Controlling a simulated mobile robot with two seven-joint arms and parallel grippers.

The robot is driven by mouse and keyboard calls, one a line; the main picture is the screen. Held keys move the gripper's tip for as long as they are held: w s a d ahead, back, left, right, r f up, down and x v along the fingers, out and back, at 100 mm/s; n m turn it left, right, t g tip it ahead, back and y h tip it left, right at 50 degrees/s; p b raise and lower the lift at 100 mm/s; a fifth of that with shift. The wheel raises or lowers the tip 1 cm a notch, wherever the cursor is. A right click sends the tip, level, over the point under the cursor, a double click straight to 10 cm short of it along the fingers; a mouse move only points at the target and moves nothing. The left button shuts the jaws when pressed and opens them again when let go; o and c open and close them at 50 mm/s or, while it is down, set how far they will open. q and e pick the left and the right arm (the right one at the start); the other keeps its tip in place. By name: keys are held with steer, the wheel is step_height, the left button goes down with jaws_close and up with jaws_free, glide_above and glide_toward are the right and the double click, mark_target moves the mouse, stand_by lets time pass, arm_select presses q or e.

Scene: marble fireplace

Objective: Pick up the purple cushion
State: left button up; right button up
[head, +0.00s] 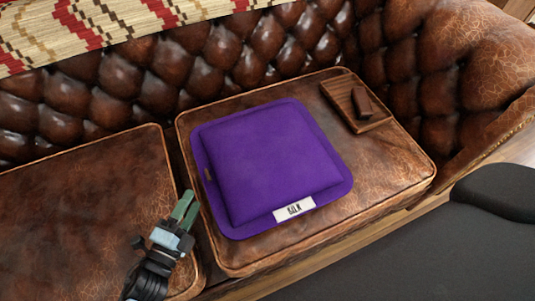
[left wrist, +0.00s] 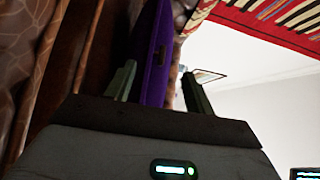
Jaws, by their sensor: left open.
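The purple cushion (head: 270,155) lies flat on the right-hand seat of a brown leather sofa. It is square, with a flat border and a white label reading SILK on its near edge. My left gripper (head: 187,205) is open, just left of the cushion's near left corner. In the left wrist view the cushion's edge (left wrist: 155,60) shows between the two green fingers of my left gripper (left wrist: 158,85). I cannot tell whether either finger touches it. My right gripper is not in view.
A wooden tray (head: 341,93) with small brown blocks (head: 363,103) sits on the seat behind and right of the cushion. The tufted backrest (head: 230,48) rises behind, with a patterned throw (head: 110,20) over it. The left seat (head: 80,210) is bare.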

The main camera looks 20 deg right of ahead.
arm_select(q)
steer(key=shift+x, duration=1.1)
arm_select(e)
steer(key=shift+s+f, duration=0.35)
arm_select(q)
steer(key=x, duration=0.1)
steer(key=b+x, duration=0.1)
steer(key=x, duration=0.2)
steer(key=shift+w+f+b, duration=0.15)
steer(key=shift+f+b, duration=0.2)
steer(key=shift+f, duration=0.05)
steer(key=shift+w+d, duration=0.25)
steer(key=shift+w, duration=0.05)
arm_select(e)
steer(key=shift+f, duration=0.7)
arm_select(q)
steer(key=shift+r, duration=0.1)
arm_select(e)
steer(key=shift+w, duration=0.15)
